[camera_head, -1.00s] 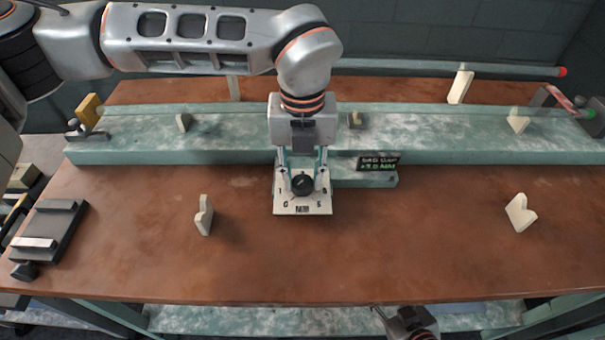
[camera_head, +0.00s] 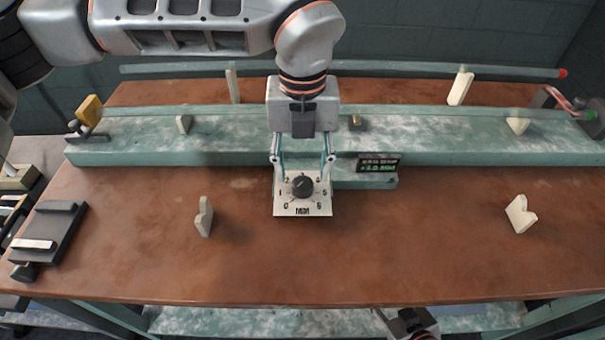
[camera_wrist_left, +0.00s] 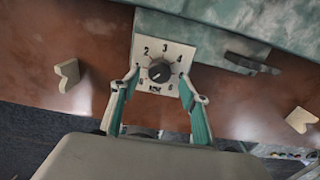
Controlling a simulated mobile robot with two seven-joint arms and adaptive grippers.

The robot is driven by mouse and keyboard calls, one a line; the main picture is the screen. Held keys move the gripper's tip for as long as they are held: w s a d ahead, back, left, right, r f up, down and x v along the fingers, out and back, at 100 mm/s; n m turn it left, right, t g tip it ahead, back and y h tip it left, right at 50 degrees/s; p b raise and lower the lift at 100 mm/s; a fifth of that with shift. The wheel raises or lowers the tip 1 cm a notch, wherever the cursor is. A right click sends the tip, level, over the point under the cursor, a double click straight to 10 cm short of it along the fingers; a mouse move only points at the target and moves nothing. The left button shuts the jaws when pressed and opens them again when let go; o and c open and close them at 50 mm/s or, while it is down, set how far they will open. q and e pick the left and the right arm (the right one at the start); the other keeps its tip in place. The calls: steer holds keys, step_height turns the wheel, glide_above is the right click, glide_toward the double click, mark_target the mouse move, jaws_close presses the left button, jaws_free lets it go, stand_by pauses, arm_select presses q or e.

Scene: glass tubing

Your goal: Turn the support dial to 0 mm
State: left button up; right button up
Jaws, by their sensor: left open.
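The support dial (camera_head: 302,187) is a black round knob on a white plate (camera_head: 317,208) with numerals around it. It also shows in the left wrist view (camera_wrist_left: 159,71); a small light mark appears on its lower left, but its exact setting is too small to read surely. My left gripper (camera_head: 302,160) is open and empty, its fingers spread above and to either side of the knob, apart from it. Both fingers show in the left wrist view (camera_wrist_left: 159,80). A dark end of my right arm (camera_head: 412,322) shows at the bottom edge; its jaws cannot be made out.
A small black display (camera_head: 379,164) with green text, hard to read, sits right of the dial. A long teal rail (camera_head: 450,142) runs behind. Cream notched supports (camera_head: 204,217) (camera_head: 520,214) stand on the brown table (camera_head: 420,240). A dark block (camera_head: 50,235) lies at left.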

mark_target(302, 183)
arm_select(q)
step_height(302, 183, up, 9)
stand_by(0.3)
stand_by(0.5)
